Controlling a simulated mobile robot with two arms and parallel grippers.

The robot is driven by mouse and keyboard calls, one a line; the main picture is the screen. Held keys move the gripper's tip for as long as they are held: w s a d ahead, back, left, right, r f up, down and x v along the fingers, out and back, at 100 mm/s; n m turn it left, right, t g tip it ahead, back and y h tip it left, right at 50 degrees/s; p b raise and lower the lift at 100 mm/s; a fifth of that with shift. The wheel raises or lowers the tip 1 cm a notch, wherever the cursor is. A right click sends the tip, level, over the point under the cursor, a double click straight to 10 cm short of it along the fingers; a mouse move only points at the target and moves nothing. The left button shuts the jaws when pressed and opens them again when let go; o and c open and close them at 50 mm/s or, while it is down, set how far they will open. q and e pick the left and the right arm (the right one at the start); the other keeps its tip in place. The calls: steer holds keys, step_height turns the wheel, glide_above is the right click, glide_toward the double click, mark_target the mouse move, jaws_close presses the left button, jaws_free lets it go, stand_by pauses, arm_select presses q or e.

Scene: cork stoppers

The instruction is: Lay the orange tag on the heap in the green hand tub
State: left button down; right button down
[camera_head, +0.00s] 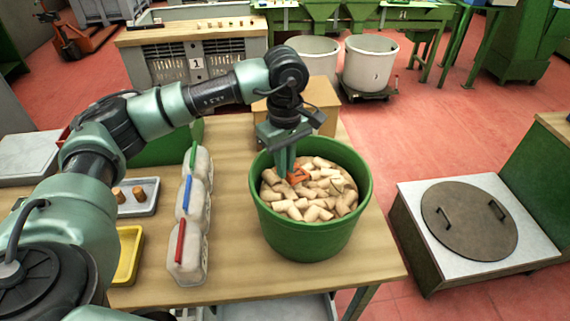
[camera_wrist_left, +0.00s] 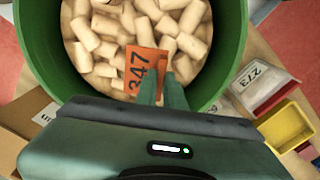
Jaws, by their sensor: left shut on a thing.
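The green hand tub (camera_head: 307,238) stands on the wooden table, filled with a heap of pale cork stoppers (camera_head: 318,196). My left gripper (camera_head: 291,172) reaches down over the tub's far left part, fingers pointing at the heap. It is shut on the orange tag (camera_head: 298,175), which lies close above or against the corks; I cannot tell whether it touches them. In the left wrist view the tag (camera_wrist_left: 146,68) shows the number 347 beyond the fingertips (camera_wrist_left: 162,88), with corks around it. My right gripper is not in view.
Left of the tub stand clear bagged containers with a green, a blue and a red (camera_head: 180,242) clip. A yellow tray (camera_head: 127,255) and a grey tray (camera_head: 137,208) with corks lie further left. A cardboard box (camera_head: 322,97) stands behind the tub.

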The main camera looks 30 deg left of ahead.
arm_select(q)
steer(key=shift+f+b, duration=1.05)
steer(key=shift+f, duration=0.2)
steer(key=c, duration=1.5)
jaws_free()
steer(key=shift+o, duration=0.2)
step_height(320, 180, up, 7)
steer(key=shift+f+b, duration=0.1)
steer(key=shift+b, duration=0.9)
steer(key=shift+r, duration=0.55)
steer(key=shift+f, duration=0.1)
